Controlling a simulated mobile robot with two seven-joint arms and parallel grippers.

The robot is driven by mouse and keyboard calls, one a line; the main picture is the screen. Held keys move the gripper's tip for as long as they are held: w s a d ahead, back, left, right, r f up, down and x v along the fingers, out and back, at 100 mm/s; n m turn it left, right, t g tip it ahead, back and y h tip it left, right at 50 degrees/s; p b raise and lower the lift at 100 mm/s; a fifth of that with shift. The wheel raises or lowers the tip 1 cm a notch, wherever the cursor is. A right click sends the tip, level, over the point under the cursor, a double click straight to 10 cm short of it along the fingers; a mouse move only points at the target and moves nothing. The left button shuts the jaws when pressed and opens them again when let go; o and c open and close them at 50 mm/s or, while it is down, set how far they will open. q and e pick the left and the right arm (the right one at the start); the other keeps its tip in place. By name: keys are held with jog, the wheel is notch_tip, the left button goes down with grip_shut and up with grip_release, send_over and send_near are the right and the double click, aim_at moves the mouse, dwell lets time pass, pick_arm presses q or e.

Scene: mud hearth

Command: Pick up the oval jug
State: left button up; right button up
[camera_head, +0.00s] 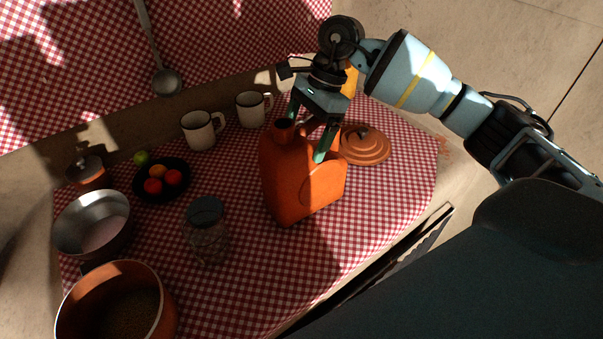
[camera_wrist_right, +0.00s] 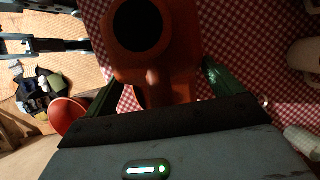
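The oval jug (camera_head: 290,180) is orange, with a round neck and a handle, and stands upright on the checked cloth. In the right wrist view the jug (camera_wrist_right: 155,75) shows from above, its dark round mouth at the top. My right gripper (camera_head: 308,128) is over the jug's top, fingers pointing down, one on either side of its handle area. In the wrist view its green fingers (camera_wrist_right: 160,85) are wide apart with the jug's handle between them. I see no clear grip, and contact cannot be told. I cannot make out my left gripper.
A terracotta lid (camera_head: 366,147) lies close right of the jug. A glass jar (camera_head: 206,232) stands to its left, with a fruit plate (camera_head: 150,195), two white mugs (camera_head: 200,131), a metal pan (camera_head: 93,225) and an orange pot (camera_head: 118,300) beyond. The cloth before the jug is clear.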

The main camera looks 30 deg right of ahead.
jog(key=c, duration=1.4)
jog(key=shift+r, duration=0.1)
jog(key=shift+c, duration=0.5)
jog(key=shift+w+r, duration=0.1)
